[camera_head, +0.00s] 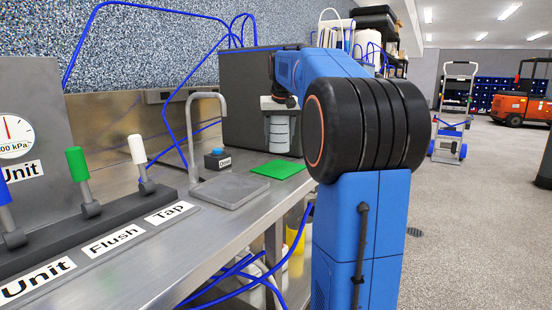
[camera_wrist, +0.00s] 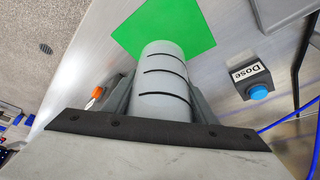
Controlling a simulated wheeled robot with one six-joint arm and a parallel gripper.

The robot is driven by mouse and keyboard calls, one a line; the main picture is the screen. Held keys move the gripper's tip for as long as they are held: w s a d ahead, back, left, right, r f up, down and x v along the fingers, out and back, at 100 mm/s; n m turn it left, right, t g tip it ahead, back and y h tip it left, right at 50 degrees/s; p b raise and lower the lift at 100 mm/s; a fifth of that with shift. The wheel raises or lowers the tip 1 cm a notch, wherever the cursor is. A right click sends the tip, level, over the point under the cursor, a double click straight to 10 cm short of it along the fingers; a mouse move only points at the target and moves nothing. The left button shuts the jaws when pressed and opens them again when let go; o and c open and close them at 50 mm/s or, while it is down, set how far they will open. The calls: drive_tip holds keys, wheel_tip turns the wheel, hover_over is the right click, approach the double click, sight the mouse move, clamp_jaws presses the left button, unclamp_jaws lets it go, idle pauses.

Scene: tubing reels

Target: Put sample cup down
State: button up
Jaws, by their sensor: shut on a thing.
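The sample cup (camera_wrist: 162,88) is a pale grey cylinder with dark ring lines. My gripper (camera_wrist: 160,103) is shut on it, with a finger on each side. In the head view the sample cup (camera_head: 279,133) hangs upright below my gripper (camera_head: 279,112). A flat green mat (camera_head: 284,169) lies on the steel bench, a little lower in the picture than the cup's bottom. In the wrist view the cup's far end overlaps the green mat (camera_wrist: 190,35). The cup looks raised above the bench; the exact gap cannot be told.
A blue Dose button (camera_head: 217,152) stands left of the mat; it also shows in the wrist view (camera_wrist: 258,91). A grey plate (camera_head: 230,191) lies under a curved spout (camera_head: 191,115). Levers stand at left. A dark box (camera_head: 240,95) stands behind the cup.

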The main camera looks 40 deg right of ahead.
sight(281, 126)
drive_tip(key=shift+f, duration=3.1)
drive_tip(key=o, duration=1.4)
drive_tip(key=shift+f, duration=0.1)
drive_tip(key=v, duration=1.2)
